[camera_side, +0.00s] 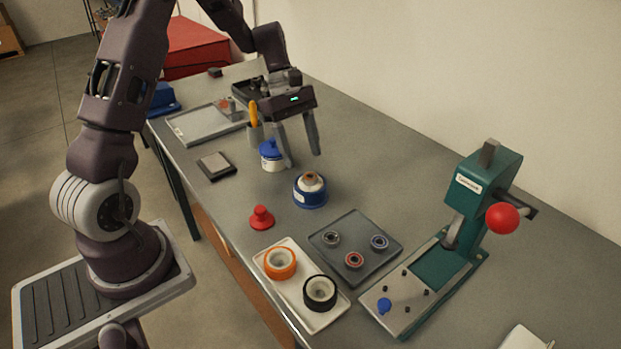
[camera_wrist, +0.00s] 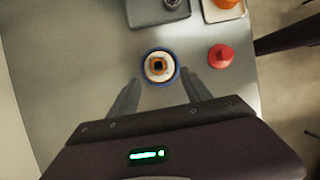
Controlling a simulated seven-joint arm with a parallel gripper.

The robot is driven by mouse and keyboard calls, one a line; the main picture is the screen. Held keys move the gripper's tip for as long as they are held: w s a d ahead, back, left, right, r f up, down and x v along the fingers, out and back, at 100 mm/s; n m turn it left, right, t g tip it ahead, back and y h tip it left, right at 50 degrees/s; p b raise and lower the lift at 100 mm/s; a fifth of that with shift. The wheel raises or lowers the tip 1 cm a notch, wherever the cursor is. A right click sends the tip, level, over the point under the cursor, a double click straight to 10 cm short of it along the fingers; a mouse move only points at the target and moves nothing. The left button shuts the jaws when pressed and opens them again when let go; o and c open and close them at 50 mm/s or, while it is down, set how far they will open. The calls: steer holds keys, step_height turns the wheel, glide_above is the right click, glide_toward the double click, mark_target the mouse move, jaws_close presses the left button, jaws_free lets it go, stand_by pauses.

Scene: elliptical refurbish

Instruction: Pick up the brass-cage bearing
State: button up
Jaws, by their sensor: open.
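Three small ring-shaped bearings lie apart on a dark grey tray (camera_side: 328,251): a grey-dark bearing (camera_side: 331,238), a red-ringed bearing (camera_side: 353,260) and a blue-ringed bearing (camera_side: 379,242). I cannot tell at this size which has the brass cage. My gripper (camera_side: 303,158) is open and empty, pointing down above the table, behind the tray in the side view. In the wrist view my gripper (camera_wrist: 160,79) has its fingers spread, with the tray (camera_wrist: 145,20) cut off at the top edge. One bearing (camera_wrist: 172,4) shows there, its details unclear.
A blue pot with a white top (camera_side: 310,190) stands between my gripper and the tray. A red knob-shaped piece (camera_side: 262,217) stands beside it. A white tray (camera_side: 287,305) holds orange and black rings. A green press (camera_side: 473,210) stands at right. A blue-lidded jar (camera_side: 271,157) is near my fingers.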

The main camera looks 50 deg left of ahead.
mark_target(310, 176)
steer(key=x, duration=0.4)
steer(key=shift+d+f, duration=0.1)
steer(key=shift+d, duration=0.25)
jaws_close()
